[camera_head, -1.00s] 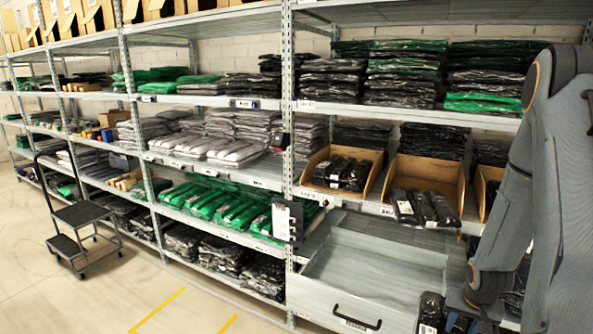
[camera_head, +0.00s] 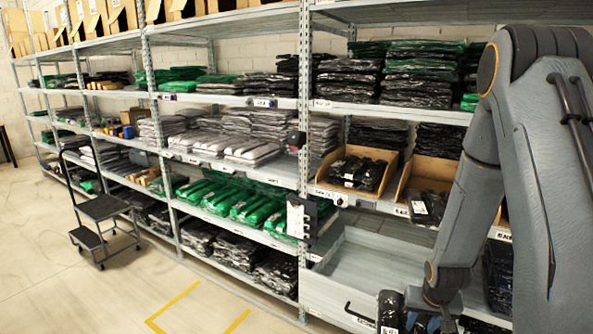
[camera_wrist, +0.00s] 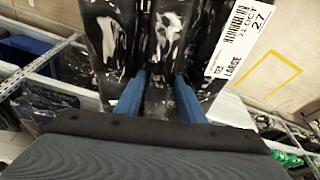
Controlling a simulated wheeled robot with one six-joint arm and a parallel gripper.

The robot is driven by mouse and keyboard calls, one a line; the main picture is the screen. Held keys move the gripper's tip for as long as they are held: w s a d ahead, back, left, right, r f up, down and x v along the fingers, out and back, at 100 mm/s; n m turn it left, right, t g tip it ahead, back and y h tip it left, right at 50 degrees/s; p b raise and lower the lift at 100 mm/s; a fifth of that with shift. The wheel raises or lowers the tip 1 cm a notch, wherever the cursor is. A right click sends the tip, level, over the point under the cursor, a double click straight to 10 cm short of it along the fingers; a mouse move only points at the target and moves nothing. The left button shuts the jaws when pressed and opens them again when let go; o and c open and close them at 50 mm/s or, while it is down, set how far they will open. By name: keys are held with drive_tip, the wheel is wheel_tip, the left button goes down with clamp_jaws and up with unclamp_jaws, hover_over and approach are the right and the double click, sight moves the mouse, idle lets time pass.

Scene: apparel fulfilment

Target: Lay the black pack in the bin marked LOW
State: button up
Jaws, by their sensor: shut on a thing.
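My gripper (camera_wrist: 160,88) has its two blue fingers shut on a black pack (camera_wrist: 105,45) in shiny plastic. A white label with a barcode, a date and "LARGE" is on the pack's right part. In the head view the black pack (camera_head: 390,312) shows at the bottom edge, in front of the grey drawer, and is partly cut off. Two cardboard bins stand on the middle shelf: a left bin (camera_head: 326,168) and a right bin (camera_head: 404,182), both with black packs in them. My arm partly covers the right bin. I cannot read LOW on any label.
An open, seemingly empty grey drawer (camera_head: 345,272) juts out below the bins. A shelf post (camera_head: 304,120) carries a small panel (camera_head: 300,218). Shelves hold stacked black, green and grey packs. A step cart (camera_head: 104,212) stands on the open floor at left.

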drive_tip(key=s+a+r+n, duration=0.1)
drive_tip(key=a+n, duration=0.2)
drive_tip(key=a, duration=1.3)
drive_tip(key=b+x, duration=1)
drive_tip(key=shift+y, duration=0.4)
drive_tip(key=shift+s, duration=0.1)
